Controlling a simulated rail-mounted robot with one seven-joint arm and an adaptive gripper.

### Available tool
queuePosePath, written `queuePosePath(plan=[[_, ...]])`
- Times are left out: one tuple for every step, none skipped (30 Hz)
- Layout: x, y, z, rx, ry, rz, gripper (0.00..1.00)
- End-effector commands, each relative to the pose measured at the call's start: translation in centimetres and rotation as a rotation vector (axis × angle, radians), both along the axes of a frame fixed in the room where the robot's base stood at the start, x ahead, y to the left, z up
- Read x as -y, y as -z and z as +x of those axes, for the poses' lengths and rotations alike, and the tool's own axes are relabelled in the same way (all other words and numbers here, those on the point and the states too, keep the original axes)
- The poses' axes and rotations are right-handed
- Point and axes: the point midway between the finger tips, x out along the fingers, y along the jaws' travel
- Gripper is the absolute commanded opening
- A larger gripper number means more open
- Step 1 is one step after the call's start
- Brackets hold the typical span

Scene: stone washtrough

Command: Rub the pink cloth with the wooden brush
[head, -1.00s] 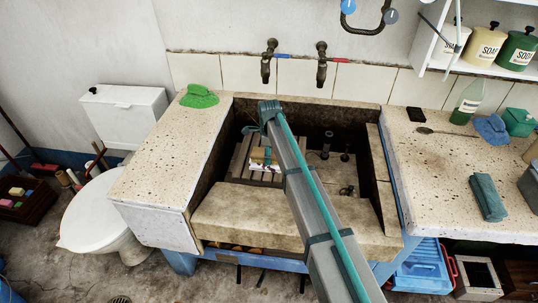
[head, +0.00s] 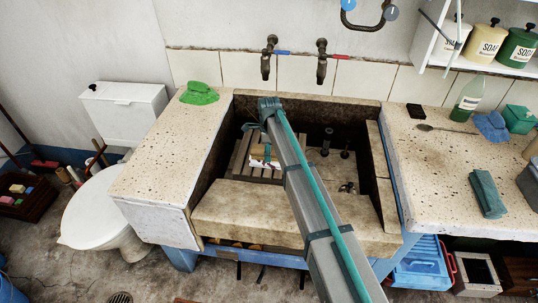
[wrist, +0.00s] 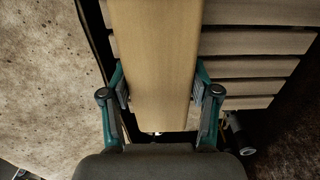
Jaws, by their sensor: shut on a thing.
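The wooden brush (head: 259,152) is inside the stone trough, over a slatted wooden board (head: 239,160). Its pale bristles show along its near lower side in the head view. In the wrist view, the brush's plain wooden back (wrist: 153,45) runs lengthwise between the two teal fingers of my gripper (wrist: 161,92). My gripper (head: 267,154) is shut on the brush. I cannot pick out the pink cloth in either current view. Whether the bristles touch anything below is not clear.
Two taps (head: 321,62) hang over the back edge. A green cloth (head: 199,94) lies on the left ledge. A folded teal cloth (head: 487,194) and a bottle (head: 467,100) are on the right counter.

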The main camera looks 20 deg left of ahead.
Motion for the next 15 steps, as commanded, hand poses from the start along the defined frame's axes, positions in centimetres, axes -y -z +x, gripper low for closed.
queuePosePath(plan=[[0.0,0.0,0.0,-0.001,0.0,0.0,0.26],[0.1,0.0,0.0,-0.001,0.0,0.0,0.26],[0.1,0.0,0.0,-0.001,0.0,0.0,0.26],[0.2,0.0,0.0,-0.001,0.0,0.0,0.26],[0.3,0.0,0.0,-0.001,0.0,-0.001,0.26],[0.5,0.0,0.0,-0.001,0.0,-0.001,0.26],[0.6,0.0,0.1,-0.001,0.0,-0.001,0.26],[0.8,0.0,0.1,-0.001,0.001,-0.001,0.26],[1.0,0.0,0.2,-0.001,0.001,-0.001,0.26],[1.2,0.0,0.2,-0.001,0.001,-0.001,0.26],[1.4,0.0,0.3,-0.001,0.002,-0.001,0.26],[1.7,0.0,0.3,-0.001,0.002,-0.001,0.26],[1.9,0.0,0.3,-0.001,0.002,-0.001,0.26],[2.1,0.0,0.4,-0.001,0.002,-0.001,0.26],[2.3,0.0,0.4,-0.001,0.002,-0.001,0.26]])
